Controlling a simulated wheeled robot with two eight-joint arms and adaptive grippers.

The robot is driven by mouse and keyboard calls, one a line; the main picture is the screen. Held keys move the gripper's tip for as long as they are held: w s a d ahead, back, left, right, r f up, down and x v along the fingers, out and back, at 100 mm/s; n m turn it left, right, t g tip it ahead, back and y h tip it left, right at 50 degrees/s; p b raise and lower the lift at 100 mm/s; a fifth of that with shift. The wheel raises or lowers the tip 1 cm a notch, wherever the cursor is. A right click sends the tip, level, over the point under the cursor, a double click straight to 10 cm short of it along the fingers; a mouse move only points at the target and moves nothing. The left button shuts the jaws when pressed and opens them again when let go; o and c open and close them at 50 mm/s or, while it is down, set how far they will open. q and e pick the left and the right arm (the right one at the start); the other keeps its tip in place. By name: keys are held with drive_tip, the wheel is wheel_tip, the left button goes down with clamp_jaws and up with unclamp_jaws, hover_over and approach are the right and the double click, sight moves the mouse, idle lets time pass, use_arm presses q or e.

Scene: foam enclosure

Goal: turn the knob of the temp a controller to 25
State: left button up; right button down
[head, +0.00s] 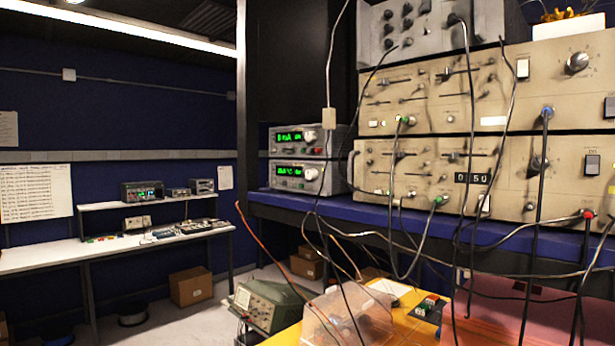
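Two small grey units with green displays are stacked on the blue shelf, left of the large beige panels. The upper unit (282,151) has a round light knob (310,136) right of its display. The lower unit (283,187) has a similar knob (311,174) in the same place. The green display digits are too small to read surely, and no label shows which unit is temp a controller. Neither of my grippers is in view.
Beige instrument panels (430,150) fill the right, with many cables hanging in front. The blue shelf (275,202) has a bare front edge. Below stand a yellow table (390,322), a clear box (345,318) and a green instrument (262,305). A white bench (60,256) is far left.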

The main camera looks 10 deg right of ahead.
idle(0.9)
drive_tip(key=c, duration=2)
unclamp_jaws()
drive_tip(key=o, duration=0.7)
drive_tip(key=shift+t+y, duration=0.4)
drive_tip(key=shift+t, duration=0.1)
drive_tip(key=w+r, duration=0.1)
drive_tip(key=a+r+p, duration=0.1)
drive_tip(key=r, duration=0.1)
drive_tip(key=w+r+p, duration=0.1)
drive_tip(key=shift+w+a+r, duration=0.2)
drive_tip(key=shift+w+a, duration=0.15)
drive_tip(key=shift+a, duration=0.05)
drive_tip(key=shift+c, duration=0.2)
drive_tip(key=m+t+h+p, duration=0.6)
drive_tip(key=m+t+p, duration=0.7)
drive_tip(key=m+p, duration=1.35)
approach(309, 176)
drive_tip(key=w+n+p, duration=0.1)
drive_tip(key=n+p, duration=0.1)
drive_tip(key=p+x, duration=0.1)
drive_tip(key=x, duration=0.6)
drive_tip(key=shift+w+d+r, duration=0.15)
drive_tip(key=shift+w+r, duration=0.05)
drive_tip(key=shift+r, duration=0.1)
